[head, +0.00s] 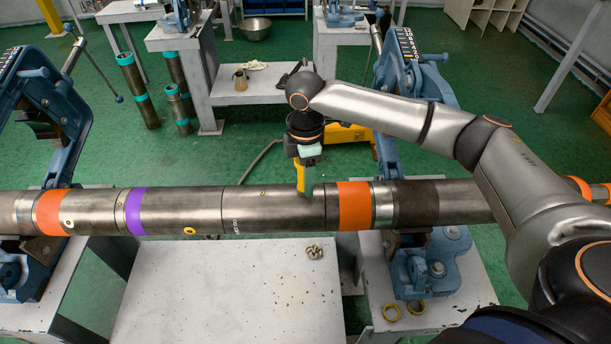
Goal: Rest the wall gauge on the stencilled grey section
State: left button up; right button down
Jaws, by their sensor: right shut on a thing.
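A long grey steel pipe lies level across the view, held in blue vises. Its stencilled grey section (270,212) lies between a dark seam and the right orange band, with small white lettering near its left end. My right gripper (307,158) points down over the right part of this section. It is shut on the wall gauge (304,179), a small yellow and green tool held upright. The gauge's lower end overlaps the pipe's upper side; I cannot tell whether it touches. My left gripper is not in view.
Blue vises stand at left (62,120) and right (405,75). Orange bands (355,205) and a purple band (135,211) ring the pipe. A pale table (220,290) below holds a small pile of metal pieces (315,252). Brass rings (391,312) lie at lower right.

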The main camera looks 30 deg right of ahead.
jog(key=shift+f, duration=0.5)
dwell(1.2)
jog(key=shift+r, duration=3.55)
